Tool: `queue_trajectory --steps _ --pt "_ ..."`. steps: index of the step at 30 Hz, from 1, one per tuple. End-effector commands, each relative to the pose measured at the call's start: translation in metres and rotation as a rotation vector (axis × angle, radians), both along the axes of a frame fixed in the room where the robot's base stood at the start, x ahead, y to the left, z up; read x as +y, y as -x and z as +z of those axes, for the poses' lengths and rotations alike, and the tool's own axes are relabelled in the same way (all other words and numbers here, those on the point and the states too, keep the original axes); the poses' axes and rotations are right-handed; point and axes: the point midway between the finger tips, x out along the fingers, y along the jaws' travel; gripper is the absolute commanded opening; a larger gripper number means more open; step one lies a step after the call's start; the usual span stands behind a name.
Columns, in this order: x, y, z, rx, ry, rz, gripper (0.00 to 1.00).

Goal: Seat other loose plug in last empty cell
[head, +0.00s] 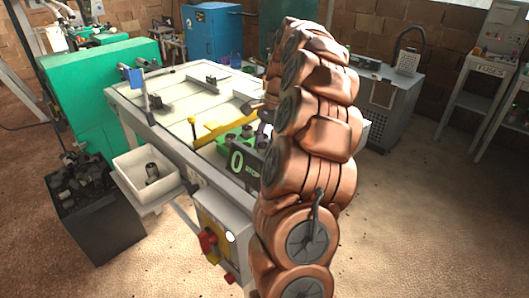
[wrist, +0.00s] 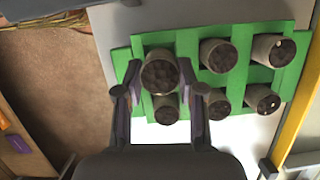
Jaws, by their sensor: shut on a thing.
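My gripper (wrist: 157,95) is shut on a grey-brown paper plug (wrist: 160,72), its dark round end facing the wrist camera. The held plug is over the left end of the green rack's far row. I cannot tell whether it sits in a cell or hangs above one. Several other plugs, such as the far-right one (wrist: 273,49) and the near-right one (wrist: 262,99), stand in the green rack (wrist: 298,75) in two rows. In the head view the rack (head: 222,149) shows partly on the machine table, and my arm hides most of the gripper area.
A white bin (head: 136,164) beside the table holds a small grey cylindrical piece (head: 152,173). A yellow bar (head: 216,124) runs past the rack, and its edge shows at right in the wrist view.

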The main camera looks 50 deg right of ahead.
Motion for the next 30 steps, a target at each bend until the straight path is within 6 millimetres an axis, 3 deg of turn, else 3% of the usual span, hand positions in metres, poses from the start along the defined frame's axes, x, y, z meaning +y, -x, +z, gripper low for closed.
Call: queue_trajectory --steps 8,15,16,22,30 --pt "0.000 0.000 -0.034 0.003 -0.001 0.001 0.07" --pt "0.000 0.000 -0.035 0.001 0.000 0.000 0.07" --pt "0.000 0.000 -0.035 0.001 0.000 0.000 0.41" --pt "0.000 0.000 -0.035 0.001 0.000 0.000 0.62" --pt "0.000 -0.001 -0.035 0.001 0.000 0.000 0.64"
